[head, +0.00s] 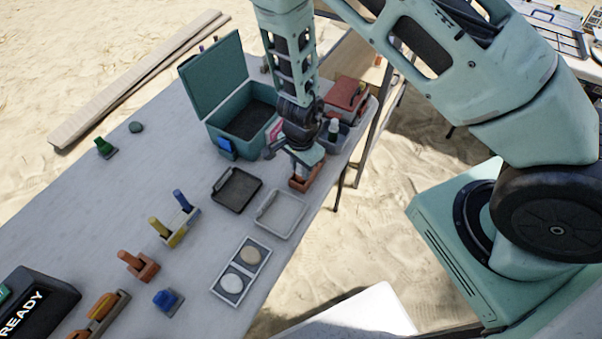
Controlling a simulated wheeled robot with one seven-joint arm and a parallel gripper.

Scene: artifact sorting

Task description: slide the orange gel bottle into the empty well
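My gripper (303,155) is over the far right part of the white table, pointing down just above a small orange-red open holder (304,182). The wrist hides much of this spot, so I cannot tell whether the fingers are open or shut or hold anything. No clear orange gel bottle shows there. A rounded orange piece (103,306) lies in a brown holder at the near left; I cannot tell if it is a bottle. A white-topped dark bottle (333,129) stands in a grey rack (340,140) right of the gripper. Which well is empty is unclear.
An open teal box (245,128) stands left of my gripper, a red box (348,94) behind right. A dark tray (237,190), pale tray (281,214) and two-disc panel (241,270) lie nearer. Colored handled pieces (137,264) stand left. The table's (150,190) left middle is clear.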

